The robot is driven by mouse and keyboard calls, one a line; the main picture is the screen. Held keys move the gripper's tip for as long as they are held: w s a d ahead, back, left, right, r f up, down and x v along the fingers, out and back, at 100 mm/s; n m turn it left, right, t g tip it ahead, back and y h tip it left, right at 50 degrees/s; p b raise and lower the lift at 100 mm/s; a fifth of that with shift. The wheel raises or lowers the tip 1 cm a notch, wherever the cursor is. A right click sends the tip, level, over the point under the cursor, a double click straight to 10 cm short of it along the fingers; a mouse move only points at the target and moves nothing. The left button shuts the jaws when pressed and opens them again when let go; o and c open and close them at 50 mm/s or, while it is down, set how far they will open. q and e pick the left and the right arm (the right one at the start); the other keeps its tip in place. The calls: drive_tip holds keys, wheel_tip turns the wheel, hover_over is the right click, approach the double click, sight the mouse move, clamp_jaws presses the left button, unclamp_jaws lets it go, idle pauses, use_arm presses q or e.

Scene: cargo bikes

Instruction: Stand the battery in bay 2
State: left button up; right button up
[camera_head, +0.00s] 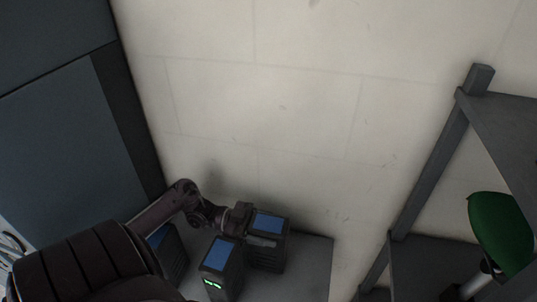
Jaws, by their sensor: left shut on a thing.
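Three dark boxes with blue tops, which look like batteries, stand low in the head view on a grey surface (316,262). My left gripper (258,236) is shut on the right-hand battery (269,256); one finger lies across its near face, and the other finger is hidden. This battery looks upright; whether its base touches the surface I cannot tell. The middle battery (222,256) stands nearer, with green lights low on its front. The left battery (174,256) is partly hidden behind my arm. No bay numbers can be read. My right gripper is not in view.
A pale wall (270,110) rises behind the surface. A blue-grey panel (65,150) stands at the left. A grey shelf frame (437,167) stands at the right, with a green saddle-like thing (500,230) on a post. The surface's right end is bare.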

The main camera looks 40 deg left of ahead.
use_arm(q)
clamp_jaws()
drive_tip(key=shift+w+r, duration=0.15)
drive_tip(key=shift+r, duration=0.05)
